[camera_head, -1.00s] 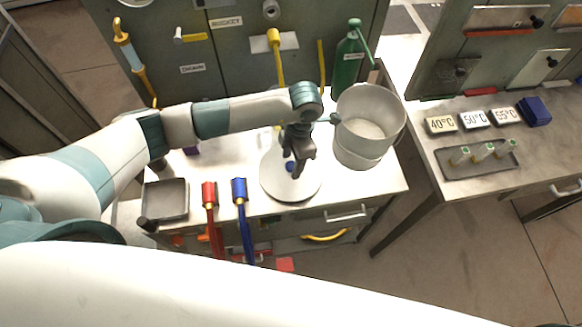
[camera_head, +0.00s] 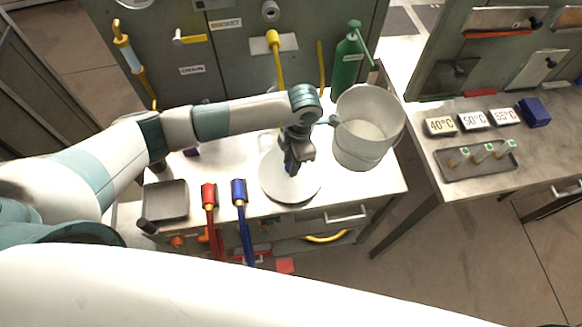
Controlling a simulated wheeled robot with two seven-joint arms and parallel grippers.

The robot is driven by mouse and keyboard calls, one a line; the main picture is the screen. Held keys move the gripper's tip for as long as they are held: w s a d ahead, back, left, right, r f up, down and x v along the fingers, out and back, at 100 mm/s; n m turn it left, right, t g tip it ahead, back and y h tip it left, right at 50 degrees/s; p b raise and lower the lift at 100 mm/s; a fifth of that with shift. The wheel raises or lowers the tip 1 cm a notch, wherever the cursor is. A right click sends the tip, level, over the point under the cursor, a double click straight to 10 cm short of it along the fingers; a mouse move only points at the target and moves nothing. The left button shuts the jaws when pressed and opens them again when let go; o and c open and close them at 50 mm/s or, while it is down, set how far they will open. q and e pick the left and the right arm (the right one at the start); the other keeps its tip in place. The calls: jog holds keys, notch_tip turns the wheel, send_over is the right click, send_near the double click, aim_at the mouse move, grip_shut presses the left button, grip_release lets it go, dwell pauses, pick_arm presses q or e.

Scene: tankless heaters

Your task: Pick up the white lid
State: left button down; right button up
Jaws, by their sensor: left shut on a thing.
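The white lid (camera_head: 284,189) is a round disc lying on the white-topped bench, left of a white bucket (camera_head: 364,128). It has a small blue knob near its middle, mostly covered by my fingers. My left gripper (camera_head: 291,168) points down over the lid and is shut on the blue knob. The lid appears to rest on the bench top. My right gripper does not show.
A green bottle (camera_head: 348,62) stands behind the bucket.

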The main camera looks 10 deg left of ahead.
aim_at(288, 165)
pick_arm(q)
jog(key=shift+r, duration=0.1)
jog(key=shift+r+b, duration=0.35)
jog(key=shift+r, duration=0.2)
notch_tip(288, 165, up, 9)
jog(key=b, duration=0.3)
jog(key=shift+f, duration=0.15)
dwell(0.3)
jog(key=s+a+r+m+t+b, duration=0.1)
jog(key=a+r+m, duration=0.3)
jog(key=m, duration=0.8)
jog(key=s+a+r+m+t+h+b, duration=0.1)
jog(key=s+a+r+m, duration=0.2)
jog(key=m, duration=0.9)
jog(key=a+r, duration=0.2)
jog(key=a, duration=0.1)
jog(key=shift+s+r+m, duration=0.2)
jog(key=shift+s+m, duration=0.1)
jog(key=shift+m, duration=0.1)
